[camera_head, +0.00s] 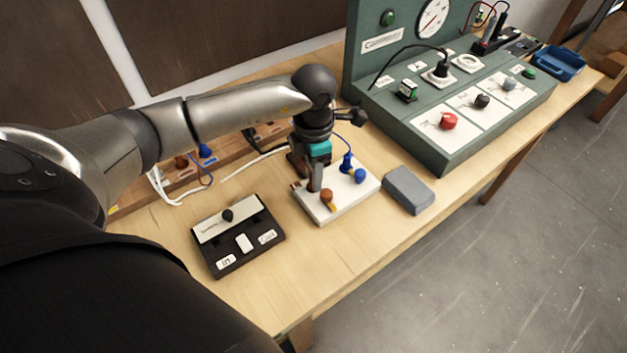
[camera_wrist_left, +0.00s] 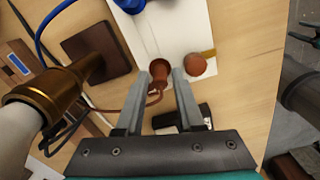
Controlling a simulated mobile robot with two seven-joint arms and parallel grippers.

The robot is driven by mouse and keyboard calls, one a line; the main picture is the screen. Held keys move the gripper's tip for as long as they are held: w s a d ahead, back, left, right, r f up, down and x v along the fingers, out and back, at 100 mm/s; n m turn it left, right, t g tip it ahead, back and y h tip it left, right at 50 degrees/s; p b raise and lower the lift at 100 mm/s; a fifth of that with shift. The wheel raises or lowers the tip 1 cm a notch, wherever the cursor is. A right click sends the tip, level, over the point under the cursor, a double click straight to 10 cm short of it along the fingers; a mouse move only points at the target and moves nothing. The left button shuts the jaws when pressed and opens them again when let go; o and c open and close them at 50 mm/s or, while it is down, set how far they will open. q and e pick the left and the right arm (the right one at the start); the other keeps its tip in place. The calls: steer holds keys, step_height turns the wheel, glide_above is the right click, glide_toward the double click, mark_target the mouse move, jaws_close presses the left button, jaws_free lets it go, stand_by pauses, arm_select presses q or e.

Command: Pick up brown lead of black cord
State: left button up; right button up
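A white terminal board (camera_head: 344,202) lies on the table, with a brown knob (camera_head: 327,195) and a blue knob (camera_head: 360,176) on it. My left gripper (camera_head: 313,187) points down over the board's left part and mostly hides the brown lead there. In the left wrist view, the brown lead's plug (camera_wrist_left: 160,73) lies between the tips of my left gripper (camera_wrist_left: 162,76). The fingers are apart, with gaps visible beside the plug. A thin brown wire (camera_wrist_left: 151,99) loops from it. The brown knob (camera_wrist_left: 196,64) is just right of the fingers. My right gripper is not identifiable.
A blue lead (camera_head: 347,163) stands on the board. A black switch box (camera_head: 240,236) lies left of it, a grey block (camera_head: 409,189) right. A green test panel (camera_head: 448,151) fills the back right. A brass lamp part (camera_wrist_left: 45,100) is close by. Front table is clear.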

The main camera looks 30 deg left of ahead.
arm_select(q)
steer(key=shift+f, duration=0.2)
jaws_close()
steer(key=shift+r, duration=0.1)
stand_by(0.5)
